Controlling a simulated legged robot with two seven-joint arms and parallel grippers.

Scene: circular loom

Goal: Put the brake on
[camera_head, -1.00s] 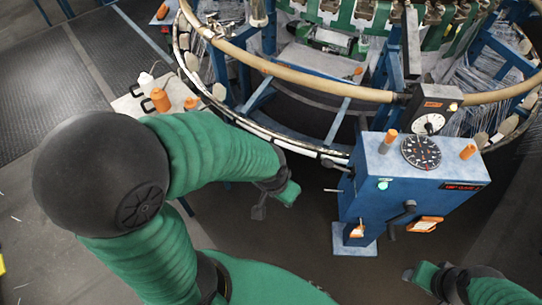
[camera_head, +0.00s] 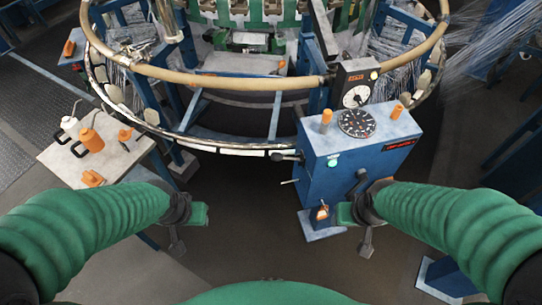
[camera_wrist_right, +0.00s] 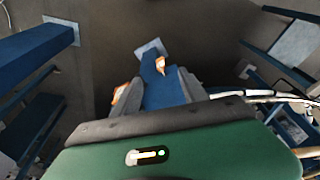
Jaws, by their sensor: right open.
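The blue control box (camera_head: 358,150) of the loom stands right of centre. A short black lever (camera_head: 287,157) and a thinner rod stick out of its left side. My right gripper (camera_head: 362,236) is open and empty, in front of the box and below the crank handle in the picture. In the right wrist view its fingers (camera_wrist_right: 158,95) are apart, with blue box surface showing between them. My left gripper (camera_head: 184,232) is left of the box, apart from it; its jaws are unclear.
A side table (camera_head: 62,158) with white and orange bottles stands at the left. The loom's round rail (camera_head: 225,83) curves behind the box. A dial (camera_head: 358,123) and orange knobs are on top of the box.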

